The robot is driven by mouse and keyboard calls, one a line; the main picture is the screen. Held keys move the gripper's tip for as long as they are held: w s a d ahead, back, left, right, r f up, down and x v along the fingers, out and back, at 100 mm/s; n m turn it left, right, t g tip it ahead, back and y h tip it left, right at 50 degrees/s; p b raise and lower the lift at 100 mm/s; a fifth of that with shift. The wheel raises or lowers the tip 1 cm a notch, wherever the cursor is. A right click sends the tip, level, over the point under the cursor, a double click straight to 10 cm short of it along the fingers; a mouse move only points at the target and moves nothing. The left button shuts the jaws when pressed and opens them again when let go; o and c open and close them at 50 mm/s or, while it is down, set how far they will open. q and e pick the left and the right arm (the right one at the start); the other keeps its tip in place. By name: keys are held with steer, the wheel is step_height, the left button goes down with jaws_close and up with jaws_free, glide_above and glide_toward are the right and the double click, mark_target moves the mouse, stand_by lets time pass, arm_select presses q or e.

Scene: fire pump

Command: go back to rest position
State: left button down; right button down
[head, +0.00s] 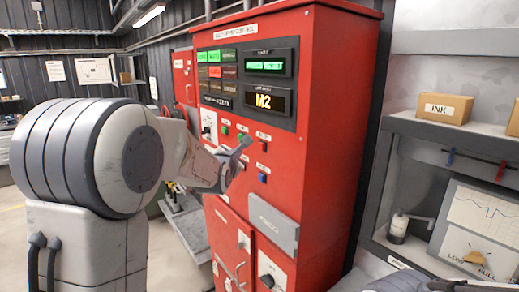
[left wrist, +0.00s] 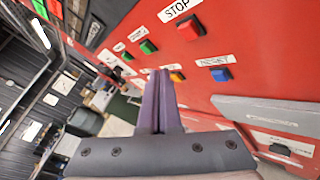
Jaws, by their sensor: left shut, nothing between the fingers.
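My left gripper (head: 246,142) is shut and empty in front of the red control cabinet (head: 340,120), beside its push buttons. In the left wrist view its two fingers (left wrist: 158,74) lie together. The panel there shows a red STOP button (left wrist: 188,28), a green button (left wrist: 148,47), an orange button (left wrist: 177,77) and a blue RESET button (left wrist: 220,74). The fingertips look close to the orange button; I cannot tell whether they touch the panel. The blue button also shows in the head view (head: 262,178). My right gripper is not in view.
A lit display (head: 266,101) reads M2. A grey box-shaped cover (head: 273,222) juts from the cabinet below the buttons. To the right, a grey shelf (head: 425,127) holds an INK box (head: 444,108). A chart recorder (head: 480,235) stands below. Open floor lies at far left.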

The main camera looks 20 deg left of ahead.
arm_select(q)
steer(key=shift+d, duration=0.1)
steer(key=s+d+f+m+g+h, duration=0.2)
steer(key=s+d+f+m+g, duration=0.2)
steer(key=s+d+f+m, duration=0.35)
steer(key=s+d+f+m+g+h, duration=0.2)
steer(key=s+d+f+m+g, duration=0.15)
steer(key=s+d+m, duration=0.65)
steer(key=s+d+f+m+g, duration=0.1)
steer(key=s+f+m+g, duration=0.2)
steer(key=s+m, duration=0.3)
steer(key=s+d+f+m+g, duration=0.1)
steer(key=s+f+m+g, duration=0.1)
steer(key=s+m, duration=0.5)
steer(key=s+d+f+m+g+y, duration=0.1)
steer(key=s+f+m+g, duration=0.2)
steer(key=s+m, duration=0.4)
steer(key=s, duration=0.6)
steer(key=shift+f+g+b, duration=0.3)
steer(key=shift+f+g, duration=0.05)
